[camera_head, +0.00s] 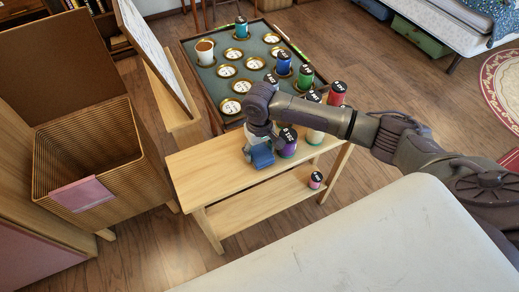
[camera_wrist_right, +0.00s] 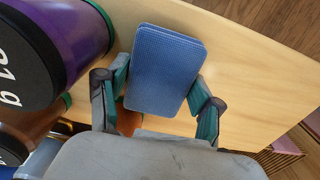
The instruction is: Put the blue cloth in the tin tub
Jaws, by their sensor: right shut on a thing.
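The blue cloth (camera_head: 261,155) is a small folded pad over the front part of a light wooden table. My right gripper (camera_head: 257,144) reaches in from the right and is shut on the cloth. In the right wrist view the cloth (camera_wrist_right: 165,65) sits between the two fingers of the gripper (camera_wrist_right: 160,88). I cannot tell whether the cloth still touches the tabletop. I do not make out a tin tub in either view. My left gripper is out of view.
The wooden table (camera_head: 205,163) holds several lidded jars; a purple jar (camera_head: 288,148) stands close beside the gripper. A wicker hamper (camera_head: 120,145) with a pink cloth (camera_head: 82,194) over its rim stands open at left. A framed tray (camera_head: 200,93) with round discs lies behind.

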